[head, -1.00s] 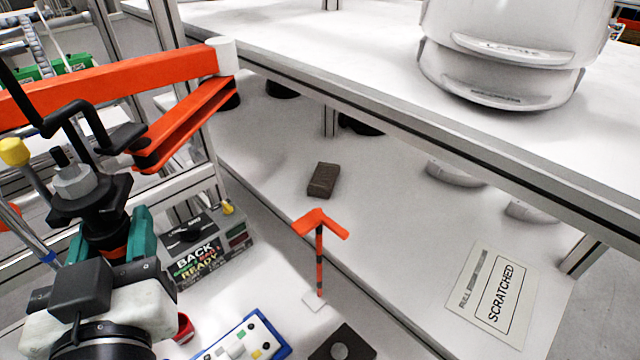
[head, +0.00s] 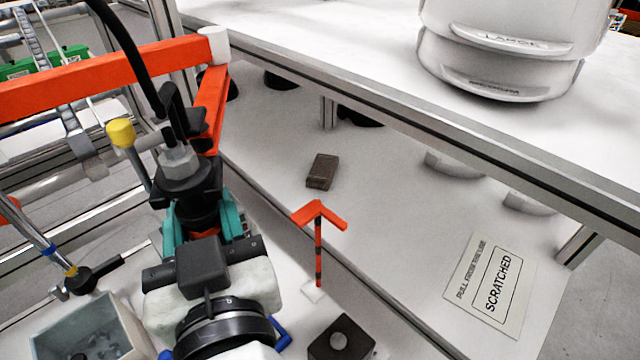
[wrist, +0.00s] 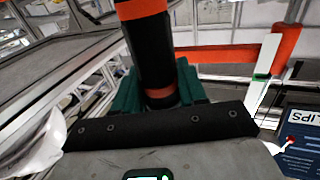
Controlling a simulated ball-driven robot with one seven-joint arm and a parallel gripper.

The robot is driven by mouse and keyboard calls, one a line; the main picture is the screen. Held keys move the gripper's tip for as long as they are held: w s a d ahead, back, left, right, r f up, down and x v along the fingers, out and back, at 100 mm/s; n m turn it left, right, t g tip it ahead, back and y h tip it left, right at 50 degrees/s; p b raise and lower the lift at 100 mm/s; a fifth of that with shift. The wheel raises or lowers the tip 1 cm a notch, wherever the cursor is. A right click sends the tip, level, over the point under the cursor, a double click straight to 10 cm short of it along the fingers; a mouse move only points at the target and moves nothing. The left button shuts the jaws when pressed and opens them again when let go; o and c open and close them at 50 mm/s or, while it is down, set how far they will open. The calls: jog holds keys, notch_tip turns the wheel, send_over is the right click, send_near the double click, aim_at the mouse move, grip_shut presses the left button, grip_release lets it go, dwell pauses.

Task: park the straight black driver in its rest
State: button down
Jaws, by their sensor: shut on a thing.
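My gripper (head: 205,222), with teal fingers, is shut on the black driver (head: 190,192) at the left of the head view. The driver stands roughly upright, with a grey hex collar and a black cable at its top. In the wrist view the driver (wrist: 150,55) shows as a black barrel with orange bands between the teal fingers. An orange forked bracket (head: 319,212) on a dark-banded orange post stands to the right of my gripper, apart from it. It may be the rest; I cannot tell for sure. The driver's lower end is hidden by my gripper.
A large orange bar (head: 100,78) crosses behind the driver. A yellow-capped rod (head: 121,134) stands close at left.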

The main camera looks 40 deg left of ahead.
jog(key=shift+w+d, duration=0.35)
jog(key=shift+w, duration=0.15)
jog(key=w+d, duration=0.5)
jog(key=w, duration=0.2)
jog(key=shift+w+d, duration=0.25)
jog(key=shift+d, duration=0.15)
dwell(0.5)
jog(key=w+a, duration=0.3)
jog(key=w, duration=0.2)
jog(key=shift+w+a, duration=0.15)
jog(key=shift+a, duration=0.15)
grip_release()
dwell(0.9)
jog(key=shift+d, duration=0.1)
